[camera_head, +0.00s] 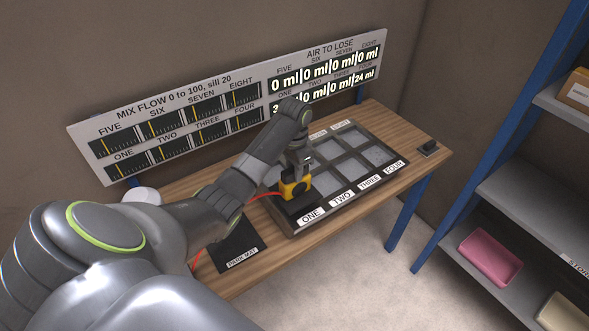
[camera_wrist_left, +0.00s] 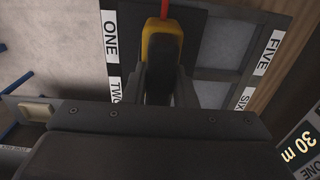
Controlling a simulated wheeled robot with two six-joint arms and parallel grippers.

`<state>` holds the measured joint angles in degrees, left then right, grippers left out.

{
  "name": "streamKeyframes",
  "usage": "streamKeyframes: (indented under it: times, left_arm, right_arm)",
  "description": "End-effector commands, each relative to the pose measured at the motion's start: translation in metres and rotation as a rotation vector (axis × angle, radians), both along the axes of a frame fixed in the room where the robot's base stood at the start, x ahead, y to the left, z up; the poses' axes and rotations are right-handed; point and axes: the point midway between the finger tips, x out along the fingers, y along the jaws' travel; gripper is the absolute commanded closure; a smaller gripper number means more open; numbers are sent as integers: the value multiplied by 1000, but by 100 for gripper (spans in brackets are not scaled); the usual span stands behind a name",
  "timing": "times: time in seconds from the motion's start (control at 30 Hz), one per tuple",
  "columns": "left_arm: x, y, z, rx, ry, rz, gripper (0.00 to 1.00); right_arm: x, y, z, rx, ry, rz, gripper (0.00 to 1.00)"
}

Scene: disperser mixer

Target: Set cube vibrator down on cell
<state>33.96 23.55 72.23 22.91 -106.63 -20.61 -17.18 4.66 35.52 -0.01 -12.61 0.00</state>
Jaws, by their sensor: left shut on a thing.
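The cube vibrator (camera_head: 296,189) is a small yellow and black block with a red cable. My left gripper (camera_head: 299,167) is shut on it from above. It is over cell ONE, at the near left corner of the labelled cell tray (camera_head: 283,226). A dark flat surface lies under the vibrator there; I cannot tell whether the two touch. In the left wrist view the vibrator (camera_wrist_left: 162,45) sits between the fingers, beside the ONE label (camera_wrist_left: 111,38). My right gripper is not in view.
The red cable runs back past my arm. A panel of gauges and ml readouts (camera_head: 190,125) stands behind the bench. Shelves stand further right.

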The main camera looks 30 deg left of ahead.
Motion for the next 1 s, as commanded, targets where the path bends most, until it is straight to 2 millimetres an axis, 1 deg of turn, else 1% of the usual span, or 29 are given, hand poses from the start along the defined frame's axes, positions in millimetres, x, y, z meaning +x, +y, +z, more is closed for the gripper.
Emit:
streamKeyframes:
  times: [0.03, 0.27, 1.0]
  left_arm:
    - [1, 0, 2, 0, -4, -1, 100]
    - [1, 0, 0, 0, -4, -1, 100]
    - [1, 0, -16, 1, -4, -1, 100]
  right_arm:
    - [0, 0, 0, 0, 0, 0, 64]
    - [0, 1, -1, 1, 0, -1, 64]
    - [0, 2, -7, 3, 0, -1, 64]
